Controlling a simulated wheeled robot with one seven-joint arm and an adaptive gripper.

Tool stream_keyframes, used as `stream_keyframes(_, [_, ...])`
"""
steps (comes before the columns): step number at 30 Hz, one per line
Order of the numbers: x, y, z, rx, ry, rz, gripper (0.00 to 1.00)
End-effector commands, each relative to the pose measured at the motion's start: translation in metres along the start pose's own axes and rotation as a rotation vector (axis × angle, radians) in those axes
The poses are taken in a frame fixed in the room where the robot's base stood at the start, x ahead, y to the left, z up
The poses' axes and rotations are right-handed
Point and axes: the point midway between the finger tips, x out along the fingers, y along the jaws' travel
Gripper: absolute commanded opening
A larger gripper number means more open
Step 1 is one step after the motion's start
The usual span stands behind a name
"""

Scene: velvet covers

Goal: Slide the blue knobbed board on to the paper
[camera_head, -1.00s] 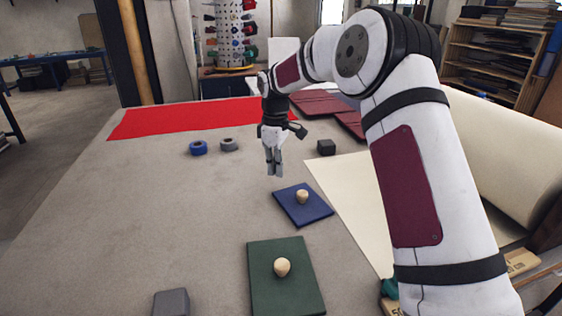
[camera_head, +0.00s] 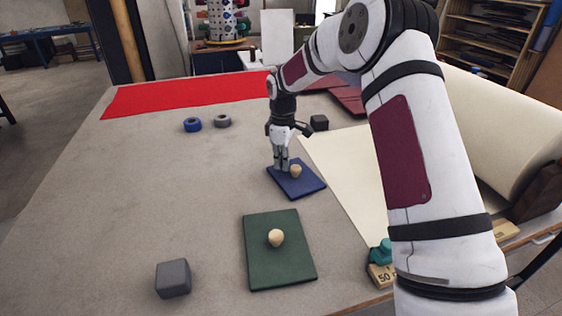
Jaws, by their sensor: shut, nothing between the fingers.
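The blue board (camera_head: 301,188) with a pale wooden knob (camera_head: 296,171) lies on the grey table covering, just left of the cream paper (camera_head: 345,165). Its right corner is close to the paper's edge; I cannot tell if they touch. My gripper (camera_head: 281,169) points down, shut and empty, at the left side of the knob and over the blue board's upper left part. I cannot tell whether the fingertips touch the knob or the board.
A green board (camera_head: 278,265) with a similar knob lies nearer. Blue (camera_head: 192,125) and grey (camera_head: 222,121) rings and red cloth (camera_head: 185,93) lie farther back. The left table is clear.

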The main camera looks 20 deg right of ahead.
Motion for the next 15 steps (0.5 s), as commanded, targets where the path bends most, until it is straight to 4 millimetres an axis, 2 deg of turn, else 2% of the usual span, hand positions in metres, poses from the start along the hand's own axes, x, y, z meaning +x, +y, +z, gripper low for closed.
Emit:
stream_keyframes(2, [0.000,0.000,0.002,0.001,-0.001,0.000,0.00])
stream_keyframes(5, [-0.001,0.000,0.017,0.005,-0.002,-0.001,0.00])
stream_keyframes(15, [-0.003,-0.001,0.116,0.007,-0.002,-0.001,0.00])
